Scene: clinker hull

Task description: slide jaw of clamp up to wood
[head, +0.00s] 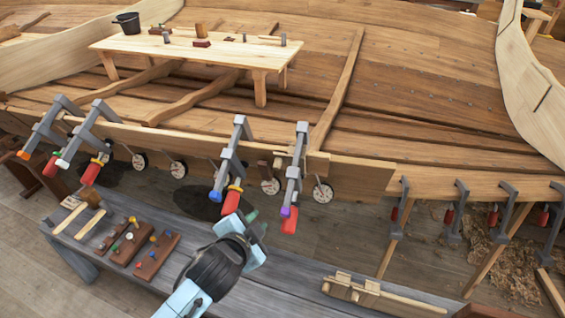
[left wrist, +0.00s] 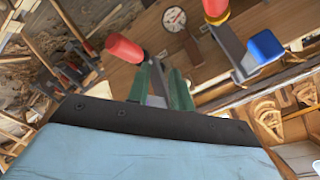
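Several grey bar clamps hang on the hull's plank edge (head: 350,175). The clamp nearest my left gripper has a grey bar (head: 299,150), a lower jaw (head: 293,173), a purple end (head: 285,212) and a red handle (head: 289,222). Whether its lower jaw touches the wood is too small to tell. My left gripper (head: 257,223) has green fingertips spread apart, left of and below that handle, apart from it. In the left wrist view, the clamp's grey bar (left wrist: 157,82) shows between the open fingers, with its red handle (left wrist: 124,50) beyond. My right gripper is not in view.
A blue-ended clamp (head: 222,178) hangs just to the left; its blue end (left wrist: 265,46) is close in the left wrist view. A grey bench (head: 270,298) stands below, with tool blocks (head: 155,255) and mallets (head: 85,212). More clamps (head: 458,210) hang at right.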

